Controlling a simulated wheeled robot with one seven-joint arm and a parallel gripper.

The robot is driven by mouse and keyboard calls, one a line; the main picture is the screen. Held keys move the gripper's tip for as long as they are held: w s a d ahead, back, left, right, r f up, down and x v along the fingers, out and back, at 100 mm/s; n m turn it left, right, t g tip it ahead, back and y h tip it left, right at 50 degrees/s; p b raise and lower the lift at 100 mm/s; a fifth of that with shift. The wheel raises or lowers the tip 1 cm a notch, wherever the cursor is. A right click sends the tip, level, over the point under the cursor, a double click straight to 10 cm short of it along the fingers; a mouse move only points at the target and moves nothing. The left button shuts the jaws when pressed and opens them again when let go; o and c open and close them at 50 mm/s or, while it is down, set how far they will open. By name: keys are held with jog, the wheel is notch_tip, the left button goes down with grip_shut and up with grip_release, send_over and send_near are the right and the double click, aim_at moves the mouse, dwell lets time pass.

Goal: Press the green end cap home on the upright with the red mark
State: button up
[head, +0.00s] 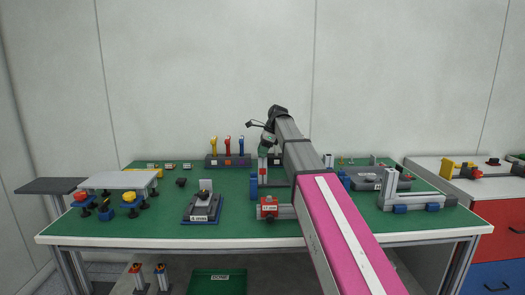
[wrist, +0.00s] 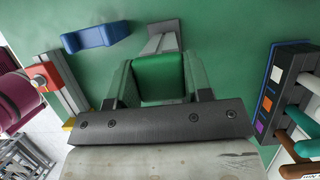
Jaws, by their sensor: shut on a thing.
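My gripper (wrist: 160,82) is shut on the green end cap (wrist: 160,72), which sits between its two fingers in the wrist view. A grey profile (wrist: 163,42) shows just beyond the cap; I cannot tell whether the cap touches it. In the head view my gripper (head: 266,146) is above the upright with the red mark (head: 263,166), which stands near the middle of the bench. The cap is small there, and its contact with the upright's top is not clear. The red mark is not visible on the profile in the wrist view.
A tool rack (head: 228,160) with coloured handles stands behind and left. A blue bracket (head: 254,187) is beside the upright. A red block (head: 268,208) on a profile lies in front. Grey fixtures (head: 400,200) stand right. The green bench mat (head: 165,215) has free room at the left front.

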jog(key=shift+f, duration=0.7)
jog(key=o, duration=1)
jog(key=shift+o, duration=0.2)
jog(key=v, duration=1)
jog(key=shift+d+r, duration=0.25)
jog(key=shift+r, duration=0.1)
